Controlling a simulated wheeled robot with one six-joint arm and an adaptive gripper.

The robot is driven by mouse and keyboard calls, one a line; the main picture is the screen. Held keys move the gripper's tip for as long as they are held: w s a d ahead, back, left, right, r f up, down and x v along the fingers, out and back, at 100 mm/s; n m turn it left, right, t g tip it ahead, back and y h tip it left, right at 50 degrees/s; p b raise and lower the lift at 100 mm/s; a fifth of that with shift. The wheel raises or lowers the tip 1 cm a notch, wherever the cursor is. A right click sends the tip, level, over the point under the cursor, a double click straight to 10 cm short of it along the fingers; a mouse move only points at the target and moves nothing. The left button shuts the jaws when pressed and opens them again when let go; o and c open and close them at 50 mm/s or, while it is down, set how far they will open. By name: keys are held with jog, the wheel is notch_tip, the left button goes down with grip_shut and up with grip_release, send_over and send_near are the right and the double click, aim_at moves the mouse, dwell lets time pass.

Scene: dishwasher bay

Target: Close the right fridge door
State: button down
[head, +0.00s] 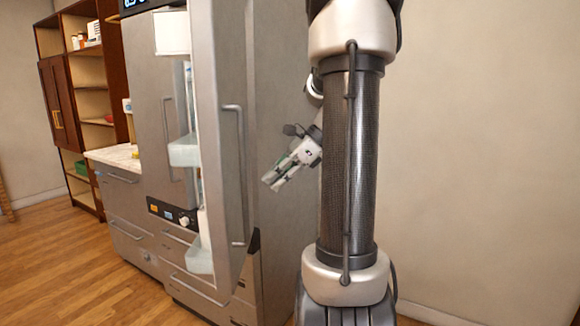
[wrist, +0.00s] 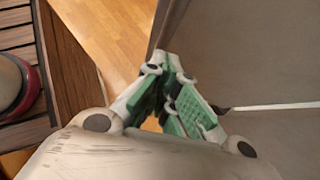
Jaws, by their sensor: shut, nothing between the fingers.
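The right fridge door (head: 219,60) stands open in the head view, swung out towards me. Its vertical bar handle (head: 240,170) faces right, and its shelved inner side faces left. My gripper (head: 272,182) is to the right of the handle in the picture, in front of the fridge's grey side, and appears apart from the door. In the wrist view my gripper (wrist: 168,65) shows green-padded fingers brought together with nothing between them. Their tips are close to the edge of a grey panel; I cannot tell whether they touch it.
The left fridge door (head: 157,110) looks closed. A counter (head: 118,157) and a wooden shelf unit (head: 90,105) are farther left. Wooden floor (head: 70,270) is clear in front. In the wrist view a slatted wooden surface (wrist: 22,72) with a round red-and-grey object (wrist: 12,85) is at left.

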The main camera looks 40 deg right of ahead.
jog(key=shift+w+a+r, duration=0.1)
jog(key=shift+w+a, duration=0.35)
jog(key=shift+a, duration=0.3)
jog(key=shift+w+a, duration=0.4)
jog(key=shift+a, duration=0.3)
jog(key=shift+a, duration=0.15)
